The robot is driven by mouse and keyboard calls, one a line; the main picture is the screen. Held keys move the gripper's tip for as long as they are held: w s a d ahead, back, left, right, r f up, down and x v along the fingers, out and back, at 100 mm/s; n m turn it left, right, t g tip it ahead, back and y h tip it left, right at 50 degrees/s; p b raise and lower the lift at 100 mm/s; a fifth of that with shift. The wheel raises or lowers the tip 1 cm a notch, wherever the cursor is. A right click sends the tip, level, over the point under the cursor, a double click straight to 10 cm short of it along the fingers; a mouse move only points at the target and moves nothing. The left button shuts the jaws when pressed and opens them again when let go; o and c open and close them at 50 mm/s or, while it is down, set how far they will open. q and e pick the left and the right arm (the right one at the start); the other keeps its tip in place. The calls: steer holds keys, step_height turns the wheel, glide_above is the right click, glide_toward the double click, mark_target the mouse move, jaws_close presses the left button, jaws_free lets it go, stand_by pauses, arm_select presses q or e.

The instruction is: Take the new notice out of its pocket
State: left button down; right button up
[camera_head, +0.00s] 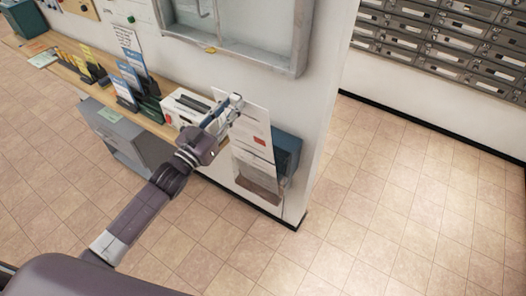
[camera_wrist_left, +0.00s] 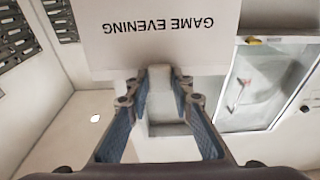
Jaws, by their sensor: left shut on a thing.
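A white notice (camera_head: 252,124) with a small red mark stands in front of the end of the wall. In the left wrist view the notice (camera_wrist_left: 158,45) fills the top and reads "GAME EVENING" upside down. My left gripper (camera_head: 235,101) is at its upper edge. In the left wrist view the fingertips (camera_wrist_left: 160,80) close on the sheet's edge. A pocket (camera_head: 258,182) with papers is on the wall below; I cannot tell whether the notice's lower end is still inside it. My right gripper is not in view.
A teal box (camera_head: 287,150) is on the wall right behind the notice. A wooden shelf (camera_head: 158,127) with leaflet holders (camera_head: 146,104) runs left. A glazed noticeboard (camera_head: 235,32) hangs above. Metal mailboxes (camera_head: 450,40) line the far right wall. The tiled floor (camera_head: 385,215) at right is clear.

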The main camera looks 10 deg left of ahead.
arm_select(q)
steer(key=shift+r+v, duration=0.15)
steer(key=shift+v, duration=0.85)
steer(key=shift+r+v, duration=0.2)
steer(key=shift+v, duration=0.8)
